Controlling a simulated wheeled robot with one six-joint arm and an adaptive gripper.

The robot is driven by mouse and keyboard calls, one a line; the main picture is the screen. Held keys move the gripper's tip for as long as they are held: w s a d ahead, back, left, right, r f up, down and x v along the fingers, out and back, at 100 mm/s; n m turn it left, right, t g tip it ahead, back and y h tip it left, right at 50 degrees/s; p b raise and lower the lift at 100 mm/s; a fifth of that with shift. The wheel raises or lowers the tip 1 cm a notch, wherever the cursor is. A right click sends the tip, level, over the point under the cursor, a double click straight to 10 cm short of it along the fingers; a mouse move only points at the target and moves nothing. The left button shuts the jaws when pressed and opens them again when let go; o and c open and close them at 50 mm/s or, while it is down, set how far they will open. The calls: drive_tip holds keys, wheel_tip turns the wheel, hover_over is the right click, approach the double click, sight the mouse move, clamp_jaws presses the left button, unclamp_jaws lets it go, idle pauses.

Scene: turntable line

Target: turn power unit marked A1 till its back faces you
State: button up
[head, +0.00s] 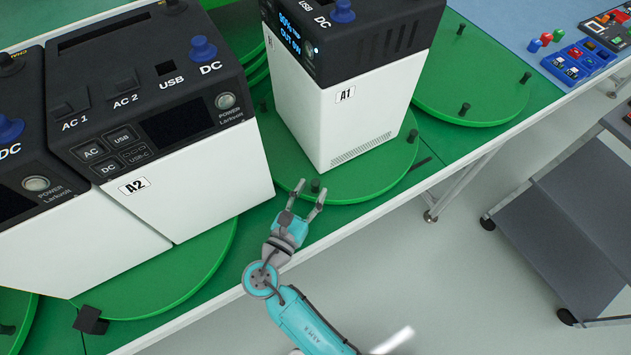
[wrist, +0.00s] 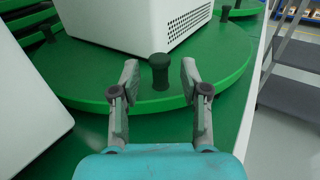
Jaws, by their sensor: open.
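The power unit marked A1 (head: 345,120) is a white box with a dark top, standing on a round green turntable (head: 380,180). In the head view its A1 label and a vented face are toward me, and a lit display shows on its upper left side. My gripper (head: 308,188) is open at the turntable's near edge. In the wrist view a dark peg (wrist: 160,72) on the turntable rim stands between the open fingers (wrist: 160,80), with gaps on both sides. The unit's lower corner (wrist: 135,25) is just beyond the peg.
The power unit marked A2 (head: 190,185) stands close on the left on its own turntable. Another green turntable (head: 480,90) with pegs, bare in the visible part, is at the right. A grey cart (head: 560,220) stands on the floor at the right.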

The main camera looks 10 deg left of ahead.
drive_tip(key=shift+x, duration=1.45)
clamp_jaws()
